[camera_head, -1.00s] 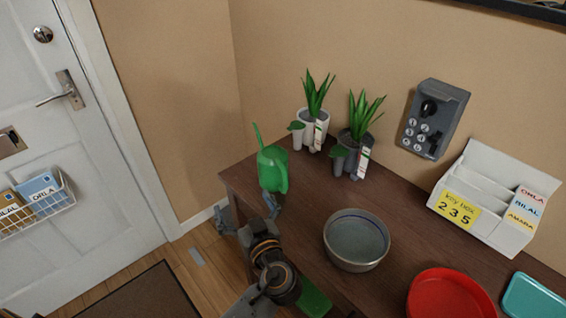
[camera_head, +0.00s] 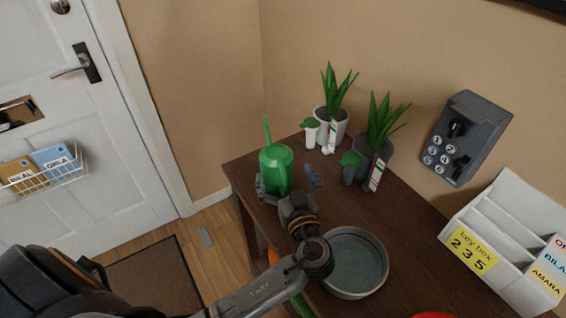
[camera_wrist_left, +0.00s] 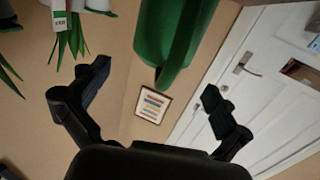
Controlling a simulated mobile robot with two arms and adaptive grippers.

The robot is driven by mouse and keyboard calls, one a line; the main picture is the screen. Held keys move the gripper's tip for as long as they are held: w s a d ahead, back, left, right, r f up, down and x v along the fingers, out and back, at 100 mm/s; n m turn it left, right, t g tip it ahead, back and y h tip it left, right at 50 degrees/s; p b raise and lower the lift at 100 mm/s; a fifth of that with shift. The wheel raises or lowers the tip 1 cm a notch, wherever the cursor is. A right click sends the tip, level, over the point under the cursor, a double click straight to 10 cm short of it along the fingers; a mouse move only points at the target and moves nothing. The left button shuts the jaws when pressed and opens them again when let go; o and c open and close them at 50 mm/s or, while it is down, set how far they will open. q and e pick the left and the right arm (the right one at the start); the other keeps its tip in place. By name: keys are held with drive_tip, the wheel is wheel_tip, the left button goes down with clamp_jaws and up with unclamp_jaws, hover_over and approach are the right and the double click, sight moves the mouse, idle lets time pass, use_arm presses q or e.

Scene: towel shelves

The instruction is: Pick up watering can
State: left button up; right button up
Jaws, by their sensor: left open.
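A green watering can (camera_head: 274,165) stands upright at the left end of the dark wooden table (camera_head: 420,265), its thin spout pointing up. My left gripper (camera_head: 287,182) is open at the near side of the can, one finger to each side of it in the head view. My right gripper is not in view.
A white potted plant (camera_head: 331,125) and a grey potted plant (camera_head: 375,155) stand right of the can. A round metal bowl (camera_head: 358,292) is beside my left arm. A white letter holder (camera_head: 490,240) stands at the right. A key box (camera_head: 465,138) hangs on the wall.

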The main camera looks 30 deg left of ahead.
sight(278, 156)
use_arm(q)
drive_tip(key=p+x, duration=0.1)
drive_tip(key=x, duration=0.1)
drive_tip(key=p+x, duration=0.1)
drive_tip(key=x, duration=0.1)
drive_tip(key=shift+w+a+r, duration=0.2)
drive_tip(key=shift+w+a, duration=0.05)
drive_tip(key=shift+w, duration=0.05)
drive_tip(key=shift+w+a+f, duration=0.15)
drive_tip(key=shift+w+a, duration=0.2)
drive_tip(key=c, duration=1.7)
drive_tip(key=shift+c, duration=0.3)
